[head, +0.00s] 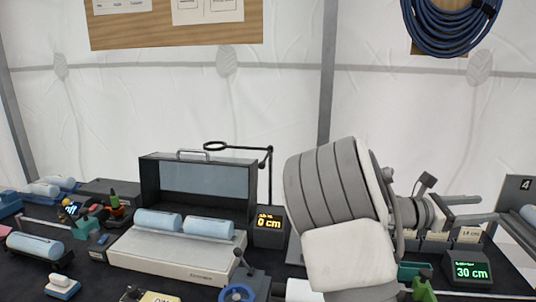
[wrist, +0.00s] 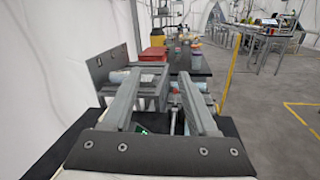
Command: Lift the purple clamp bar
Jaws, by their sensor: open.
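I cannot make out a clearly purple clamp bar in either view. A thin pale pinkish bar (head: 45,221) lies at the left of the table in the head view; I cannot tell whether it is the clamp bar. My gripper (head: 488,208) is at the right in the head view, its fingers apart and pointing right, above the table. In the wrist view my gripper (wrist: 158,84) shows two grey fingers with a gap between them and nothing held. My arm hides part of the table's right side.
A white device with an open lid (head: 200,178) carries blue rolls (head: 208,227). A "30 cm" display (head: 466,269) stands below my gripper, and a "0 cm" display (head: 270,226) at mid-table. A grey panel marked 4 (head: 515,200) stands close right of the fingers. A black stand (head: 268,175) rises behind.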

